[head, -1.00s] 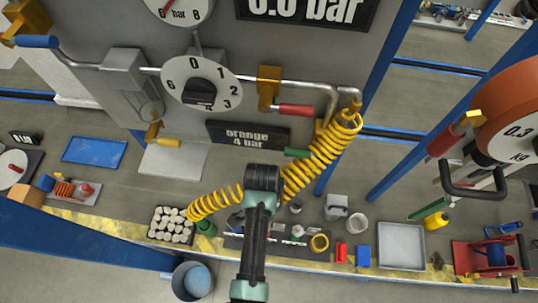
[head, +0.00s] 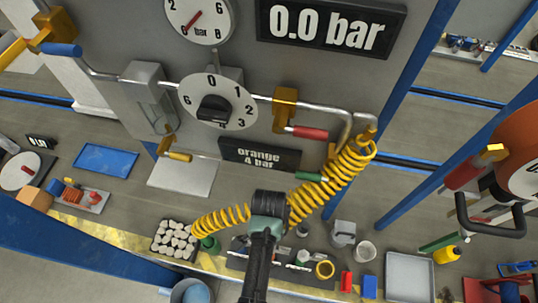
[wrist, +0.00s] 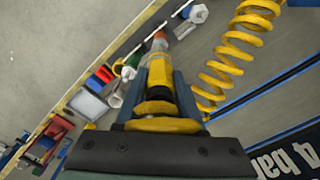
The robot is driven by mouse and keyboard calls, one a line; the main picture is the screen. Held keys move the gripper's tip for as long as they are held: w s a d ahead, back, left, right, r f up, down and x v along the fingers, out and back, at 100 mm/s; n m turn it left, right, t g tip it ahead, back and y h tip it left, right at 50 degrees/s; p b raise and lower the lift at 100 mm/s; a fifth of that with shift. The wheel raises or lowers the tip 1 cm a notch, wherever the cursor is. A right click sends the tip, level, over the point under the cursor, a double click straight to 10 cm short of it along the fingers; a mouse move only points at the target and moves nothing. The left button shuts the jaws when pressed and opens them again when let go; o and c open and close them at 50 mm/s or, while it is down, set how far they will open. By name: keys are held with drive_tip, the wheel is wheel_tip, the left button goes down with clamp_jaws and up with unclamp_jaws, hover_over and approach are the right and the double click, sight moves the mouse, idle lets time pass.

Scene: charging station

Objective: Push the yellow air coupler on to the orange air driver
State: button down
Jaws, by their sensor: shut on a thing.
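In the wrist view, my gripper (wrist: 160,80) is shut on the yellow air coupler (wrist: 160,72), held between its two dark fingers. An orange-red piece (wrist: 158,38), which may be the orange air driver, shows just past the coupler's far end. I cannot tell whether the two touch or are joined. A yellow coiled hose (head: 335,172) hangs from the pipe on the panel and runs behind my arm to the left. It also shows in the wrist view (wrist: 222,70). In the head view my arm hides the fingers and the coupler.
The dial (head: 218,101) points near 0 and the display (head: 328,26) reads 0.0 bar. A sign (head: 259,154) reads "orange 4 bar".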

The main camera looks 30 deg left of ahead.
drive_tip(key=shift+f+b, duration=0.95)
drive_tip(key=shift+f, duration=0.65)
drive_tip(key=shift+p, duration=0.55)
idle(0.3)
drive_tip(key=shift+f+b, duration=2.15)
drive_tip(key=shift+f, duration=0.45)
drive_tip(key=shift+c, duration=2.2)
unclamp_jaws()
wheel_tip(320, 180, up, 13)
drive_tip(key=shift+f+b, duration=0.1)
drive_tip(key=shift+b, duration=0.3)
